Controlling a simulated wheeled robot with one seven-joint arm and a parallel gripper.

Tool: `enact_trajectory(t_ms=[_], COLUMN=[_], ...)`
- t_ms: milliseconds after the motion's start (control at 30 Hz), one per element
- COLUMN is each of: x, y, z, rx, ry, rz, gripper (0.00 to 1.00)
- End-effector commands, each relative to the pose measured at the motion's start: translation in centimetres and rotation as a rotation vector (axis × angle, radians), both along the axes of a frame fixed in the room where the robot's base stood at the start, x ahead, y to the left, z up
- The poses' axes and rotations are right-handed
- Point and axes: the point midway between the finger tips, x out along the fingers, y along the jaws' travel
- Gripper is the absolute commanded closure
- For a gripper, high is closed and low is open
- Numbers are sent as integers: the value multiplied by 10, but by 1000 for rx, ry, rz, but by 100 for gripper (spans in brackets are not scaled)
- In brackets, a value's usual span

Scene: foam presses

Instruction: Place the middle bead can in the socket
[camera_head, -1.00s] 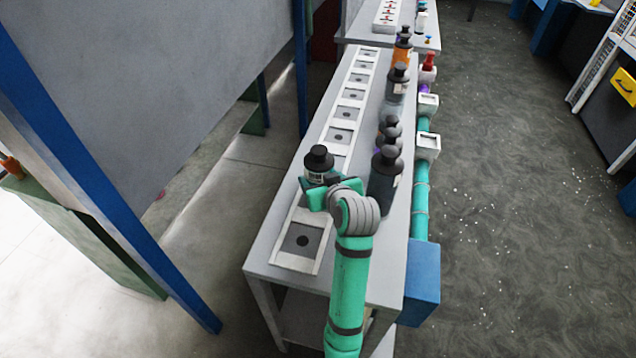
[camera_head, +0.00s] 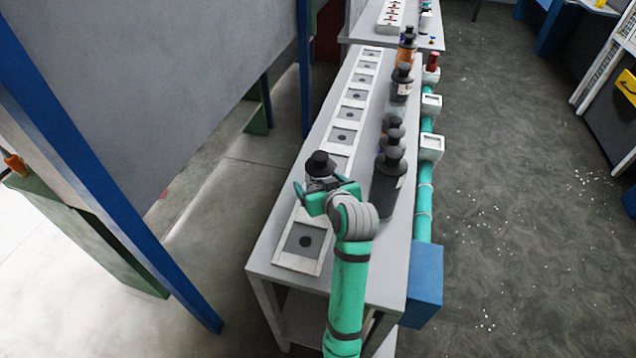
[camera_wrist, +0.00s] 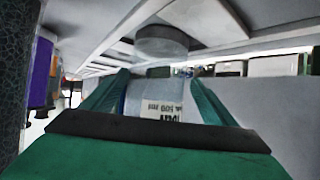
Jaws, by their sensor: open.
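A bead can with a black cap (camera_head: 320,164) stands upright at the strip of sockets (camera_head: 341,162) on the bench, with its lower part hidden by my gripper. My gripper (camera_head: 318,190) is open, with its green fingers around the can. In the wrist view, the fingers spread on both sides of the can's clear body, which carries a white label (camera_wrist: 160,106) seen upside down. A round grey end (camera_wrist: 161,41) shows beyond the fingers. Whether the can's base is fully seated in a socket is hidden. The nearest socket (camera_head: 305,241) is empty.
Several other cans stand along the bench's right side, the nearest a dark one (camera_head: 387,186) close to my wrist. An orange can (camera_head: 405,52) stands farther back. A teal pipe with white boxes (camera_head: 432,147) runs along the right edge. A grey panel and blue post lie left.

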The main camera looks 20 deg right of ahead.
Motion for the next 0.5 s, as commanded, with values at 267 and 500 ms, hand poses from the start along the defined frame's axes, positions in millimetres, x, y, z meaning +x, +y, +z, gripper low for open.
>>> enact_trajectory(t_ms=[267,500], x=[-44,-81], y=[-6,-1], z=[23,44], rx=[-1,0], ry=[-2,-1], rz=[-12,-4], gripper=[20,20])
